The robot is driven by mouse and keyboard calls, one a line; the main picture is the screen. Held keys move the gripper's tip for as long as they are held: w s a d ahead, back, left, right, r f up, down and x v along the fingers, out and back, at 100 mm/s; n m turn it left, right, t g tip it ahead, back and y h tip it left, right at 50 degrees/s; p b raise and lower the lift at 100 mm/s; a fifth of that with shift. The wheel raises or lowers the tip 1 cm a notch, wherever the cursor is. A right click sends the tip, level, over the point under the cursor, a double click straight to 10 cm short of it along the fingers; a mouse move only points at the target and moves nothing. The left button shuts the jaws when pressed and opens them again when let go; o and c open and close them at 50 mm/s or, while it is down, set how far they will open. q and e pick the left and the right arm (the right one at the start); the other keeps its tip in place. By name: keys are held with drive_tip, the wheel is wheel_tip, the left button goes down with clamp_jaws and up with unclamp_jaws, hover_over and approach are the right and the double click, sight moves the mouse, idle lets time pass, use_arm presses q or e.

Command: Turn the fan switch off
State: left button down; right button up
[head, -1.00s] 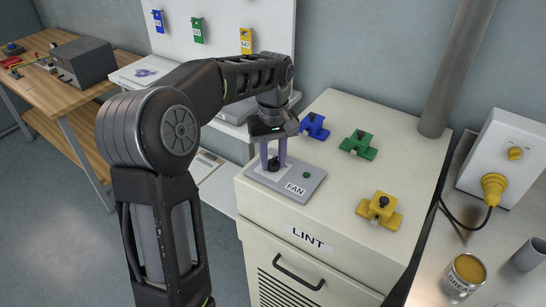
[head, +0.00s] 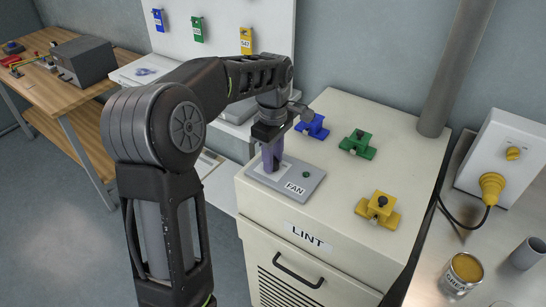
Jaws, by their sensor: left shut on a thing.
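The fan switch plate (head: 313,182) is a grey panel labelled FAN on top of the cream LINT cabinet (head: 340,224). My right gripper is out of view.
Blue (head: 313,127), green (head: 358,144) and yellow (head: 379,208) clamp-like blocks sit on the cabinet top. A grey pipe (head: 452,75) rises behind. A plug box (head: 507,158) and a grease can (head: 464,273) stand on the right bench.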

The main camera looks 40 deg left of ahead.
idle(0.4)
use_arm(q)
drive_tip(key=c, duration=1.1)
unclamp_jaws()
drive_tip(key=shift+r, duration=0.1)
wheel_tip(320, 180, up, 8)
drive_tip(key=shift+f+p, duration=0.15)
drive_tip(key=shift+p, duration=0.2)
drive_tip(key=shift+f, duration=0.1)
